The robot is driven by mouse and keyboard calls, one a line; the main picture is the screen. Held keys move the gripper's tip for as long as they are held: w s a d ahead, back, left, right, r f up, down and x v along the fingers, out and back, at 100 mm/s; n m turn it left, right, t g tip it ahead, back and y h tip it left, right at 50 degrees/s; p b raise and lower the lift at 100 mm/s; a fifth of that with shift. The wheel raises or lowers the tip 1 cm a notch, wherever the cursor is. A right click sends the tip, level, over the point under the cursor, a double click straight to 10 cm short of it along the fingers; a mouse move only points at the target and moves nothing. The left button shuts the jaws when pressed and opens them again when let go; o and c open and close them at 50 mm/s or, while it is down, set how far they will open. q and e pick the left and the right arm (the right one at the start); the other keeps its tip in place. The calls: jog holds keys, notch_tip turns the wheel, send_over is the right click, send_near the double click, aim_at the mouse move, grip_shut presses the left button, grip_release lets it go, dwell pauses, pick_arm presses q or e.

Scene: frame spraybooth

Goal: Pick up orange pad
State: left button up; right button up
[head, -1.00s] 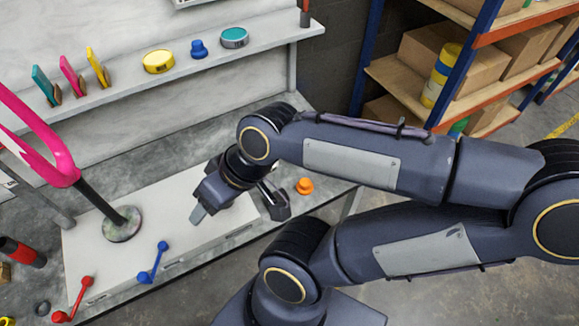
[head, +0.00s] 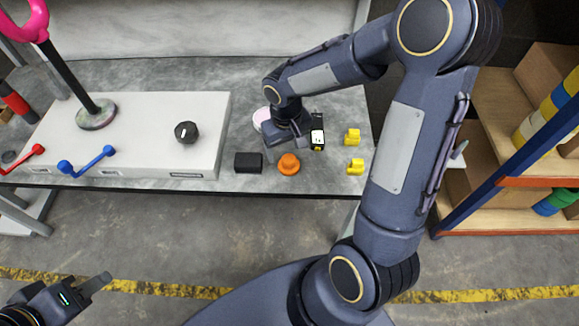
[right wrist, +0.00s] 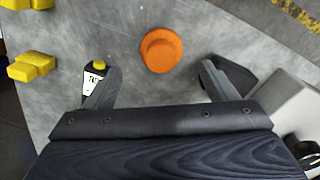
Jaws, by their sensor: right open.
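The orange pad (head: 289,164) is a small round knobbed piece on the grey bench top, near its front edge. In the right wrist view the orange pad (right wrist: 161,51) lies beyond the gap between the fingertips, apart from both. My right gripper (head: 292,147) is above the bench just behind the pad, open and empty; its fingers (right wrist: 160,80) are spread wide in the right wrist view. My left gripper (head: 92,290) is at the lower left over the floor, away from the bench; its jaw state is unclear.
A black block (head: 248,162) stands left of the pad. A black-and-white bottle with a yellow top (head: 318,140) and yellow pieces (head: 354,167) are to the right. A pale box (head: 150,145) with a dark knob (head: 186,132) fills the left. A pink round item (head: 262,118) sits behind.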

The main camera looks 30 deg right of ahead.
aim_at(288, 158)
notch_tip(288, 158, down, 6)
jog(key=shift+r+b, duration=0.25)
jog(key=shift+b, duration=0.6)
jog(key=shift+c, duration=0.3)
jog(key=c, duration=1)
